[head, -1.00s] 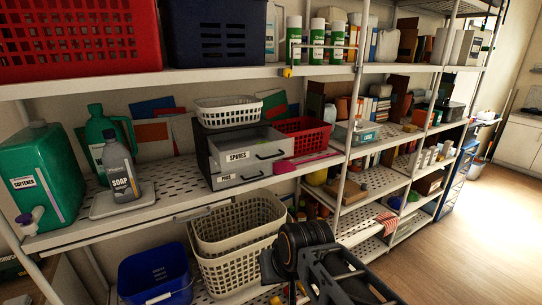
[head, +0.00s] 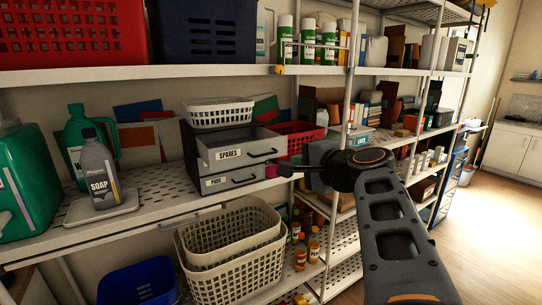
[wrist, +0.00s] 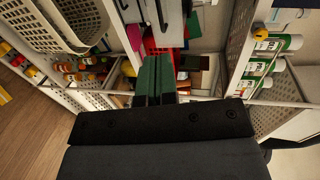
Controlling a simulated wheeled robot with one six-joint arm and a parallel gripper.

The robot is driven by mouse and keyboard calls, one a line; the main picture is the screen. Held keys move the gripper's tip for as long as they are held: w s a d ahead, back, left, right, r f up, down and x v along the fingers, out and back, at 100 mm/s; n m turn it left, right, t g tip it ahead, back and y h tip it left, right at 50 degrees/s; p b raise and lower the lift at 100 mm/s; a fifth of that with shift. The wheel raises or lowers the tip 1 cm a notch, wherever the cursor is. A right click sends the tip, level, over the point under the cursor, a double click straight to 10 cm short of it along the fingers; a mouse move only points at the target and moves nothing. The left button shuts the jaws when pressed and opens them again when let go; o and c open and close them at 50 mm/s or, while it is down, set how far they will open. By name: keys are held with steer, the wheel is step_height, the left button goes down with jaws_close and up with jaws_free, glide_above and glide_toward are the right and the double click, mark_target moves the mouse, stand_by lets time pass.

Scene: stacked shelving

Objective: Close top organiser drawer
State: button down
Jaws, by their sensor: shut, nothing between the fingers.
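The grey organiser (head: 190,152) stands on the middle shelf with a white basket on top. Its top drawer (head: 240,153), labelled SPARES, is pulled out towards me, with its open top showing. The lower drawer (head: 232,180), labelled PADS, sits further back. In the head view my gripper (head: 286,169) is just right of the organiser, near the right end of the top drawer's front and handle. Contact cannot be told. In the wrist view my gripper (wrist: 153,78) has its green-dark fingers together and empty, pointing at the drawer fronts (wrist: 165,20), which show only in part.
A red basket (head: 302,137) stands right of the organiser, behind my arm. A shelf post (head: 350,85) rises close to my gripper. Beige baskets (head: 235,268) stand below. The soap bottle (head: 97,175) is on the left, with bare perforated shelf (head: 160,192) between.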

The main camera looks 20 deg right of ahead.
mark_target(266, 154)
steer(key=p+x, duration=0.2)
steer(key=x, duration=1)
steer(key=shift+w+p, duration=0.15)
steer(key=shift+p, duration=0.25)
